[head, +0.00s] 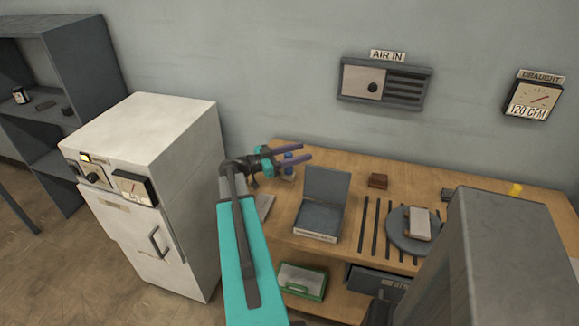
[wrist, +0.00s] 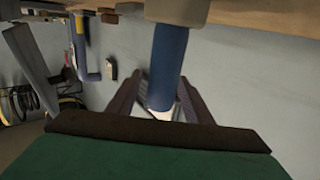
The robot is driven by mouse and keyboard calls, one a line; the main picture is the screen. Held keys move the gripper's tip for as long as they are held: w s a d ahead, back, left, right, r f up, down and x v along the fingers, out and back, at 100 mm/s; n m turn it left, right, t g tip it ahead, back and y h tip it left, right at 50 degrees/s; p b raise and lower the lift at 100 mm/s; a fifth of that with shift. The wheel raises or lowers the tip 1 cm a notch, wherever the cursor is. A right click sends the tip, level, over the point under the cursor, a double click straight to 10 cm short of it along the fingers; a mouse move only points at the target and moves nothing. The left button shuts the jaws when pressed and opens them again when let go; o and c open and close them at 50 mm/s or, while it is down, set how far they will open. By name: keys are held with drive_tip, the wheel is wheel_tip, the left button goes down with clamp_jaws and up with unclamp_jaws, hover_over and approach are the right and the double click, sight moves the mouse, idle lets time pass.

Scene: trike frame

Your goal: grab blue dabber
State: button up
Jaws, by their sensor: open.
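The blue dabber (head: 288,171) stands at the back left of the wooden bench, partly hidden by my gripper. In the wrist view the picture is upside down: the dabber's blue body (wrist: 168,55) hangs from a pale base at the bench and ends in a white tip. My gripper (head: 305,152) has two purple fingers, spread apart, reaching over the bench at the dabber. In the wrist view the open fingers (wrist: 160,88) lie on either side of the dabber's lower part in the picture. I cannot tell whether either finger touches it.
An open grey box (head: 325,190) stands right of the dabber on the bench (head: 283,240). Farther right are a small brown block (head: 378,181), dark slats and a round grey plate (head: 398,241). A white cabinet (head: 160,110) stands left of my arm. The wall is behind.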

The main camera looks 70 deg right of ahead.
clamp_jaws()
drive_tip(key=shift+r, duration=0.15)
wheel_tip(320, 180, up, 10)
drive_tip(key=b, duration=0.2)
idle(0.8)
idle(0.5)
